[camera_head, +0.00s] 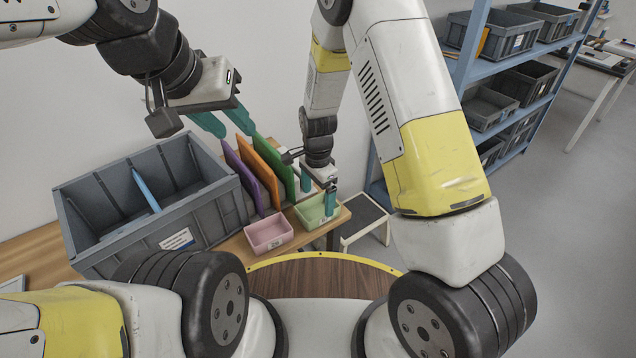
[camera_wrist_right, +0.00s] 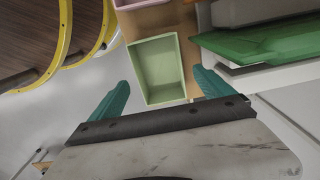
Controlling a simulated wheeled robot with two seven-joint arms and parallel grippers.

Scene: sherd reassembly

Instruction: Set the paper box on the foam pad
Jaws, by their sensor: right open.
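No thing is clearly recognisable as the paper box or the foam pad. A small open pale-green box (camera_head: 312,216) stands at the table's right end, beside a similar pink box (camera_head: 269,233). My right gripper (camera_head: 318,199) is open above the green box. In the right wrist view, my right gripper (camera_wrist_right: 158,88) has its teal fingers apart, with the green box (camera_wrist_right: 159,71) beyond the gap and nothing held. My left gripper (camera_head: 237,132) is open and apparently empty, above the purple and orange upright panels.
A large grey crate (camera_head: 95,250) with a blue divider stands at left. Upright purple (camera_head: 243,178), orange (camera_head: 261,170) and green (camera_head: 276,163) panels stand behind the small boxes. A blue shelf (camera_head: 462,70) with grey bins is at right. A step stool (camera_head: 362,213) stands beyond the table.

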